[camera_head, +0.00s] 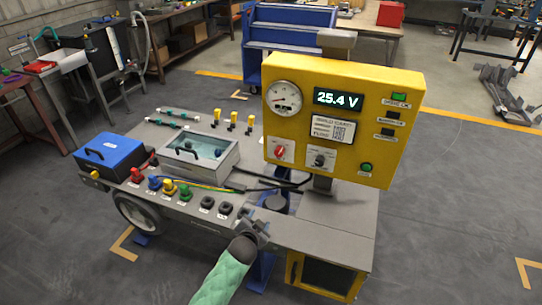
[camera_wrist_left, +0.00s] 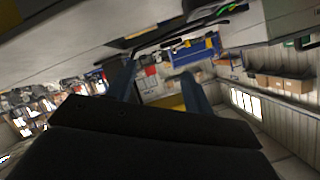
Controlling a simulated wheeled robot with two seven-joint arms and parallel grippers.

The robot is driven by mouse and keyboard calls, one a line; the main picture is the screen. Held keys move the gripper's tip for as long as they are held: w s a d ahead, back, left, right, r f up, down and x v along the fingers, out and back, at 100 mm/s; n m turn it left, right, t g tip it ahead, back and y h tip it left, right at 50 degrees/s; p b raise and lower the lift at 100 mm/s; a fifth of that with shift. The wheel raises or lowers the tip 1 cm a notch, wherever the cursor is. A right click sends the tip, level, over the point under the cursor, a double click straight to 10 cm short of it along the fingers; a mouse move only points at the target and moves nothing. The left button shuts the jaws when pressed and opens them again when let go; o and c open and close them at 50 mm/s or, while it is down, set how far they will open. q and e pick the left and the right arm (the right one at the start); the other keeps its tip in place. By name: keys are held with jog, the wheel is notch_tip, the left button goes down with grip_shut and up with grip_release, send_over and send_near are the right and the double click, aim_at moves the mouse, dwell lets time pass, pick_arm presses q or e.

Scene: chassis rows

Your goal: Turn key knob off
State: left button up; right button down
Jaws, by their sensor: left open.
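A yellow control panel (camera_head: 375,165) stands upright on the grey workbench. It carries a red rotary knob (camera_head: 280,151) at its lower left and a black knob (camera_head: 319,160) to the right of that. I cannot tell for sure which is the key knob, or read its setting. A green display (camera_head: 338,99) reads 25.4 V. My left gripper (camera_head: 260,224) is open and empty at the bench's front edge, below and left of the panel, apart from both knobs. Its fingers also show in the left wrist view (camera_wrist_left: 160,85). My right gripper is out of view.
A blue box (camera_head: 110,150), a clear-lidded case (camera_head: 200,155) and a row of coloured connectors (camera_head: 170,188) occupy the bench left of the panel. Black cables run to the panel's post. The grey bench top (camera_head: 335,208) below the panel is clear.

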pick_arm(q)
jog(key=w+d+r+m+t+h, duration=0.15)
jog(key=w+r, duration=0.25)
jog(key=r, duration=0.4)
jog(key=m+t+h, duration=0.2)
jog(key=m+t, duration=0.1)
send_near(278, 154)
jog(key=w, duration=0.1)
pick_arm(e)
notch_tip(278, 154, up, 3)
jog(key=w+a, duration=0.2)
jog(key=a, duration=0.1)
pick_arm(q)
jog(key=shift+n+y, duration=0.25)
jog(key=x, duration=0.2)
jog(key=p+x, duration=0.1)
jog(key=x, duration=0.3)
jog(key=shift+w+d+r+p, duration=0.25)
jog(key=shift+d+p, duration=0.1)
jog(key=shift+d, duration=0.1)
jog(key=shift+x, duration=0.8)
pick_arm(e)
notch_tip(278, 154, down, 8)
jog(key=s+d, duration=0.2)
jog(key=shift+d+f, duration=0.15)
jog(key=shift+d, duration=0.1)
pick_arm(q)
jog(key=shift+f, duration=0.15)
jog(key=c, duration=1)
